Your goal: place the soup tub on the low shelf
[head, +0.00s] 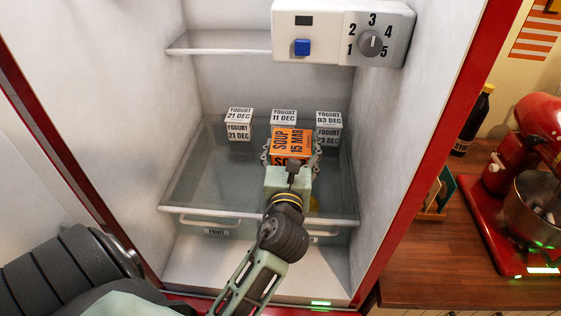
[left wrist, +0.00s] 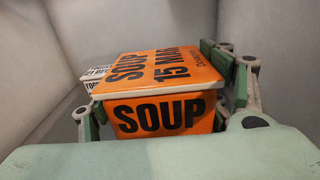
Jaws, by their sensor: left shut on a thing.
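The orange soup tub (head: 291,142), with a lid marked "SOUP 15 MAR", is inside the open fridge, over the low glass shelf (head: 200,178). My left gripper (head: 291,157) is shut on the tub, one finger at each side. In the left wrist view the tub (left wrist: 160,113) sits upright between the fingers, its front reading "SOUP". I cannot tell whether its base touches the shelf; the gripper hides its lower part in the head view. My right gripper is not in view.
Yogurt pots stand behind the tub at the left (head: 238,131), middle (head: 284,116) and right (head: 328,119). The shelf's left front is clear. A control box (head: 340,35) and upper shelf (head: 215,48) are above. A red mixer (head: 520,170) stands outside on the right.

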